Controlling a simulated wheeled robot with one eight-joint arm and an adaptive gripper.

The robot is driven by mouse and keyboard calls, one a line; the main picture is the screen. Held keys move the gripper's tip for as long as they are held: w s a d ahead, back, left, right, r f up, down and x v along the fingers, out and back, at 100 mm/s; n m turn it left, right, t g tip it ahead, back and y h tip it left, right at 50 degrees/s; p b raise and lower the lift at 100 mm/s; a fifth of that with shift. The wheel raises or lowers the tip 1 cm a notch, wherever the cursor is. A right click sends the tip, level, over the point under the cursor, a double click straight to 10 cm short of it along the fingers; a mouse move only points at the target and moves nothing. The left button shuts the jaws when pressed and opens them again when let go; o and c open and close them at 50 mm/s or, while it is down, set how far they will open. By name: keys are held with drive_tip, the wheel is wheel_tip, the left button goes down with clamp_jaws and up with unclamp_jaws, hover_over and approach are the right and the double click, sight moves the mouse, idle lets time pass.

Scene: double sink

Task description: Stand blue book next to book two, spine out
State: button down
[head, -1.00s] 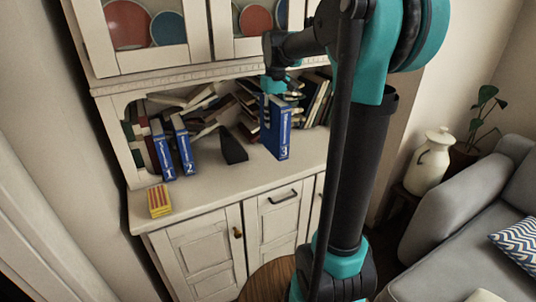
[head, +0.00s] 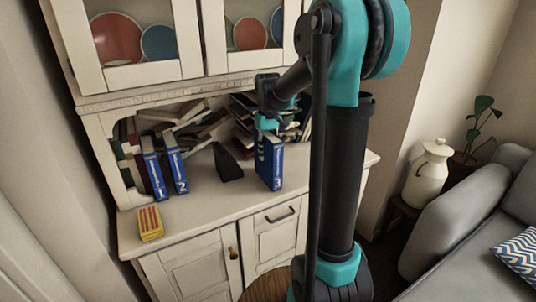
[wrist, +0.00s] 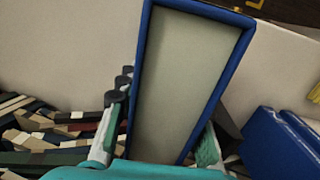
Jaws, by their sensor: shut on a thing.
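My gripper (head: 267,124) is shut on the blue book marked 3 (head: 271,168). The book is upright, its numbered spine facing the room. I cannot tell whether its bottom touches the counter. In the wrist view the pale page side of the held book (wrist: 185,80) lies between my fingers (wrist: 157,142). Book two (head: 177,170), blue and marked 2, stands slightly tilted at the left, spine out, beside book 1 (head: 153,176). A gap holding a dark wedge-shaped bookend (head: 228,164) separates book two from the held book. A blue book also shows at the right of the wrist view (wrist: 275,145).
A yellow and red striped box (head: 150,223) lies at the counter's front left. Jumbled books (head: 190,118) fill the back of the niche. The upper cabinet (head: 150,82) overhangs it. The counter (head: 215,200) is bare in front of the bookend.

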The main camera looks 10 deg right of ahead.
drive_tip(key=shift+f, duration=0.6)
drive_tip(key=c, duration=1)
unclamp_jaws()
